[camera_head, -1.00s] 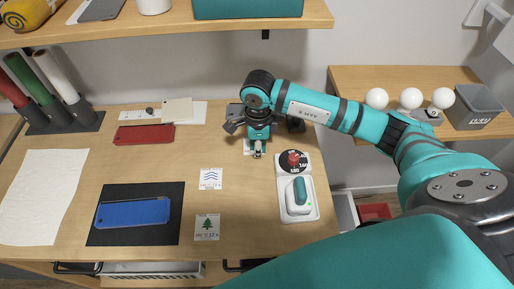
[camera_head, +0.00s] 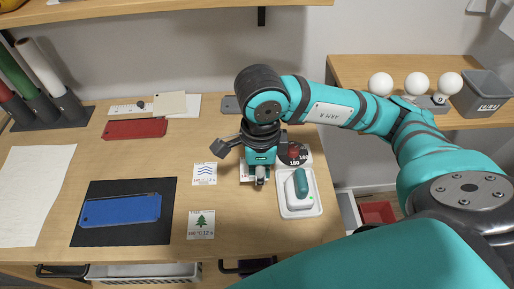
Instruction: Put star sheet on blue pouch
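The blue pouch (camera_head: 122,210) lies flat on a black mat (camera_head: 120,238) at the left front of the desk. My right gripper (camera_head: 262,176) points down over a small white sheet (camera_head: 246,178), beside the white device. The gripper covers most of this sheet, so its print is hidden and I cannot tell whether it is the star sheet. I cannot tell whether the fingers are open or touching it. Two other small sheets lie uncovered: one with blue waves (camera_head: 205,174) and one with a green tree (camera_head: 201,224). My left gripper is not in view.
A white device with a teal handle (camera_head: 301,184) stands just right of the gripper, near a dial (camera_head: 293,154). A red pouch (camera_head: 135,129) lies at the back left, a white cloth (camera_head: 36,195) at far left. Bare desk separates the sheets from the mat.

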